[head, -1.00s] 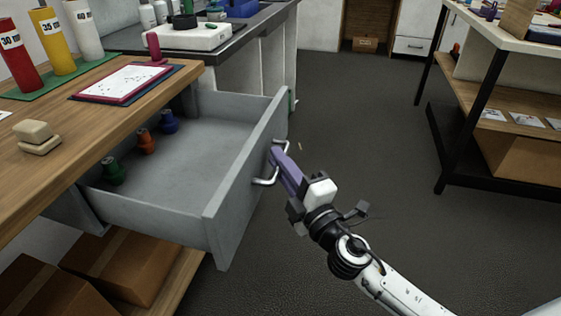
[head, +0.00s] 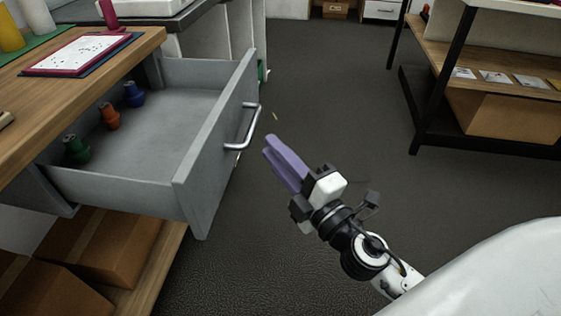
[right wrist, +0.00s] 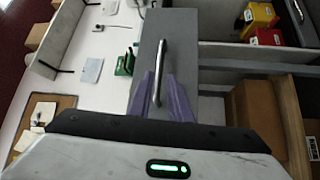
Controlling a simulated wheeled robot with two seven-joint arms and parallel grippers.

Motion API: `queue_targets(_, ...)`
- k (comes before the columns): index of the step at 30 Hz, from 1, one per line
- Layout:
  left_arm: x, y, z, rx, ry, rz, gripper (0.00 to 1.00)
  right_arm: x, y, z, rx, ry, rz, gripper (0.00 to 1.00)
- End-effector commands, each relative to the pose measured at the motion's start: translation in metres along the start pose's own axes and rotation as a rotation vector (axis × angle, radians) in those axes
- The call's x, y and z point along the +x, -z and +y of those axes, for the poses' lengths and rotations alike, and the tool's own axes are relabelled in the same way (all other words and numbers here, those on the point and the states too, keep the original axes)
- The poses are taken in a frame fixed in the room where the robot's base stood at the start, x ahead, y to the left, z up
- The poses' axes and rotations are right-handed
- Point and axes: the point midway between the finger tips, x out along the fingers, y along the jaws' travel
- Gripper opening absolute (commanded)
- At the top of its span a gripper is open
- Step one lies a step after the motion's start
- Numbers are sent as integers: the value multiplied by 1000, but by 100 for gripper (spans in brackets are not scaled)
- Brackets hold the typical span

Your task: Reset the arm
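My right gripper (head: 268,147) has purple fingers. It is empty and stands just right of the drawer handle (head: 243,126), apart from it. In the right wrist view the two fingers (right wrist: 161,82) are spread, with the handle (right wrist: 159,72) seen ahead between them. The grey drawer (head: 182,190) is pulled open from the wooden bench. My left gripper is in neither view.
Cardboard boxes (head: 105,250) lie under the bench (head: 110,62). A black-framed shelf (head: 425,110) stands at right. The floor (head: 330,110) between is clear.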

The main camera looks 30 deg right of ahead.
Motion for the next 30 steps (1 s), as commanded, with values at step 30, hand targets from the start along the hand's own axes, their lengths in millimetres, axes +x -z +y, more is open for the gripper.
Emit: queue_targets(30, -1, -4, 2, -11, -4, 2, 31, -45, -12, -69, 370, 187, -128, 18)
